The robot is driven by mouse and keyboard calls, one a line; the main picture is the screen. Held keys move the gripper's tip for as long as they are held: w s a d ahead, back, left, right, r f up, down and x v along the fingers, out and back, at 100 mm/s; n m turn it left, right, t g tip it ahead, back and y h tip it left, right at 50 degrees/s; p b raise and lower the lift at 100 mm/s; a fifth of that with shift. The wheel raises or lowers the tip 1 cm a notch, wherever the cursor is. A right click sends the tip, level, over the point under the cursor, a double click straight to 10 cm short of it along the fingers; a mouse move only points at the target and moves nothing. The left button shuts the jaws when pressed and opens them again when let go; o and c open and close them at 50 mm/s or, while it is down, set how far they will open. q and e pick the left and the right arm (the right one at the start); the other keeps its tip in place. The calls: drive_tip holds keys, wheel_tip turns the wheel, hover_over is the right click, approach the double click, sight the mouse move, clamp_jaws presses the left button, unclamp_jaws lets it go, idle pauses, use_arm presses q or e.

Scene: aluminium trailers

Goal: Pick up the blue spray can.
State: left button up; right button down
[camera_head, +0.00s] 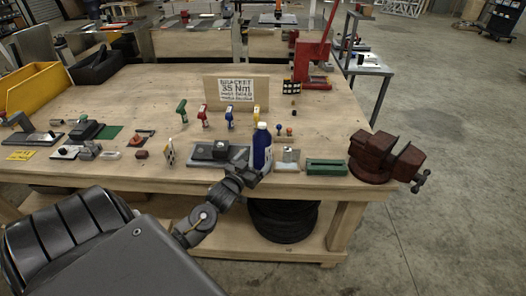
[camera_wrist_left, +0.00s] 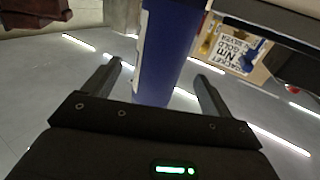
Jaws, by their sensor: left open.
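The blue spray can (camera_head: 261,150), with a white top, stands upright near the front edge of the wooden workbench (camera_head: 160,84). My left gripper (camera_head: 246,174) is just in front of it, low at its near side. In the left wrist view the can (camera_wrist_left: 168,45) shows large and blue, with one finger of the open left gripper (camera_wrist_left: 158,70) on each side of it. A gap shows beside each finger. Whether the can is fully between the fingers in depth I cannot tell. My right gripper is not in view.
A grey tray with a dark block (camera_head: 212,150) lies left of the can. A green box (camera_head: 326,167) and a red vise (camera_head: 384,157) are to its right. Tires (camera_head: 284,220) lie under the bench.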

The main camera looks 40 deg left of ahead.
sight(258, 156)
use_arm(q)
drive_tip(key=shift+w+a+r+p, duration=0.1)
drive_tip(key=shift+w+r+p, duration=0.1)
drive_tip(key=shift+w+p, duration=0.15)
drive_tip(key=w, duration=0.1)
drive_tip(key=w+p, duration=0.1)
drive_tip(key=w, duration=0.1)
drive_tip(key=shift+w+a+f, duration=0.1)
drive_tip(key=shift+w+a, duration=0.15)
drive_tip(key=shift+w, duration=0.05)
drive_tip(key=shift+w+f+p, duration=0.1)
drive_tip(key=shift+w+p, duration=0.2)
drive_tip(key=shift+w, duration=0.1)
drive_tip(key=shift+s, duration=0.1)
drive_tip(key=c, duration=1.3)
